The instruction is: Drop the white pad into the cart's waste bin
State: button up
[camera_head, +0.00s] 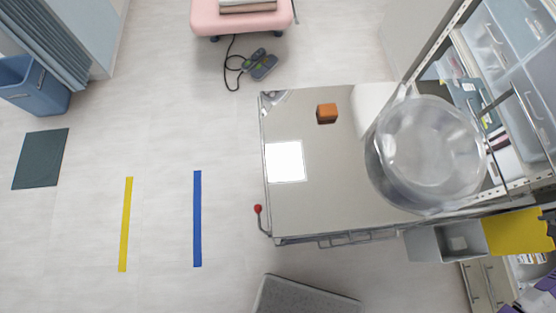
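The white pad (285,161) is a flat, bright square lying on the left part of the cart's steel top (320,200). Two open bins hang off the cart's lower right side: a grey bin (422,245) and a yellow bin (515,233). I cannot tell for sure which is the waste bin. A small pale square patch shows inside the grey bin; I cannot tell whether it is an object or the bin's floor.
An orange block (327,114) and a large clear round basin (428,150) are on the cart. A rack with drawers (505,60) borders its right side. A blue bin (38,88) stands far left.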

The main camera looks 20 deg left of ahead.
jog(key=b+v, duration=0.1)
jog(key=v, duration=0.6)
jog(key=shift+a+r, duration=0.15)
jog(key=shift+r, duration=0.2)
